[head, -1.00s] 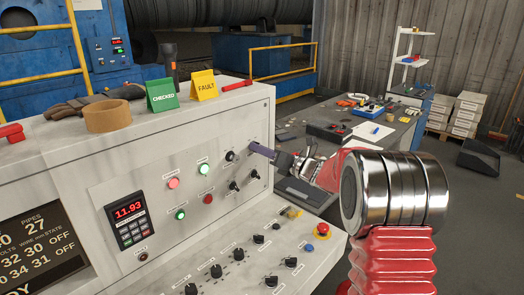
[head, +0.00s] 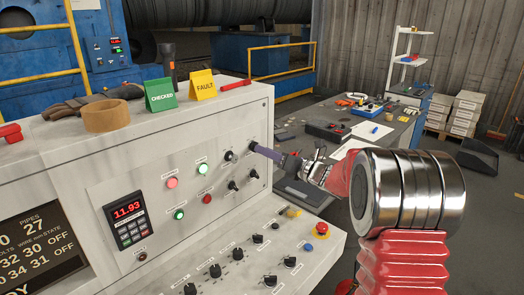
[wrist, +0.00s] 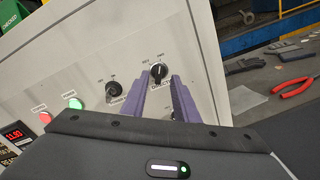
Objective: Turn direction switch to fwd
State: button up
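The direction switch (wrist: 157,70) is a black rotary knob on the pale sloping panel, with a partly readable "DIRECT..." label below it. Small position labels sit above it, too small to read surely. My gripper (wrist: 161,80) has two purple fingers spread apart, one on each side of the knob in the wrist view. I cannot tell whether they touch it. In the head view, my gripper (head: 262,150) reaches the panel's right part from the right, with its tips at the dark knob (head: 252,146). The knob's sides are partly hidden there.
A similar black knob (wrist: 113,88) sits left of the switch. Red and green buttons (head: 207,199) and more switches lie further left. A lower console with a red emergency button (head: 322,228) is below my arm. A workbench (head: 395,135) stands behind.

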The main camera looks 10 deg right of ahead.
jog(key=v, duration=1)
jog(key=shift+s+d, duration=0.25)
